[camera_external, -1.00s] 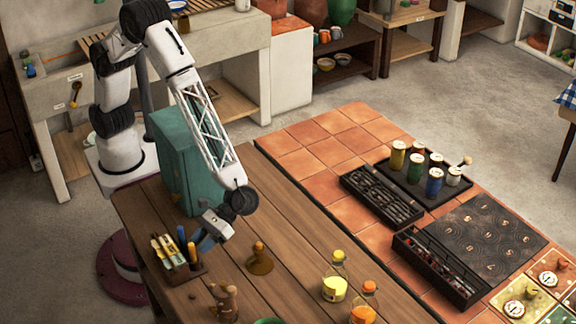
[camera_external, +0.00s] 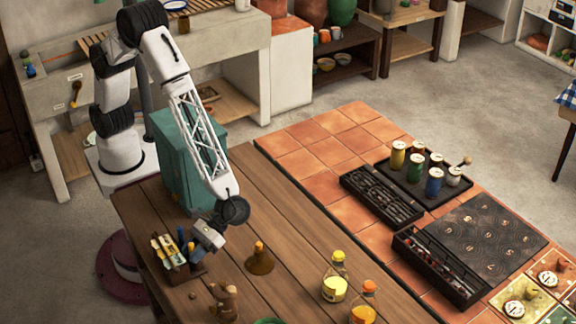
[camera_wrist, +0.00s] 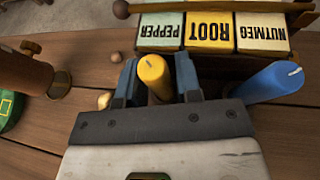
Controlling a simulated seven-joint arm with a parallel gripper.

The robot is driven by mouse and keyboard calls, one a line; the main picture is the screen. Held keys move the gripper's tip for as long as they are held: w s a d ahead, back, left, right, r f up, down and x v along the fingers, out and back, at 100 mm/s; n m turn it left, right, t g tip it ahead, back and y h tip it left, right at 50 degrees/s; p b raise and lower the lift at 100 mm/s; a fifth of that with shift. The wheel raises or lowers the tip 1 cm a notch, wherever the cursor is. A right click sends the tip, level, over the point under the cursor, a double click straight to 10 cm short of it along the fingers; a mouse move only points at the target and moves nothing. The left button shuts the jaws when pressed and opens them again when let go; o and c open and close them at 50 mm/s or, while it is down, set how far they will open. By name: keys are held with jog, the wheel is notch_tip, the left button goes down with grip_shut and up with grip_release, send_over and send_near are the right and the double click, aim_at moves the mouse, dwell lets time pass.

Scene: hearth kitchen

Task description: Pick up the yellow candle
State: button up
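The yellow candle (camera_wrist: 155,72) shows in the wrist view between the two blue-grey fingers of my gripper (camera_wrist: 157,85). One finger stands close on each side of it; I see no clear grip, and the candle's lower part is hidden by my gripper. A blue candle (camera_wrist: 268,84) stands to the right, outside the fingers. In the external view my gripper (camera_external: 208,240) is low over the candle and packet rack (camera_external: 183,273) at the table's left edge.
Spice packets marked pepper, root and nutmeg (camera_wrist: 210,32) stand just beyond the candle. A brown cone-shaped thing (camera_external: 259,261), a brown figurine (camera_external: 224,302) and two yellow bottles (camera_external: 335,288) stand on the wooden table. A teal cabinet (camera_external: 180,165) stands behind.

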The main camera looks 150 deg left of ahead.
grip_shut()
jog(key=shift+r, duration=5)
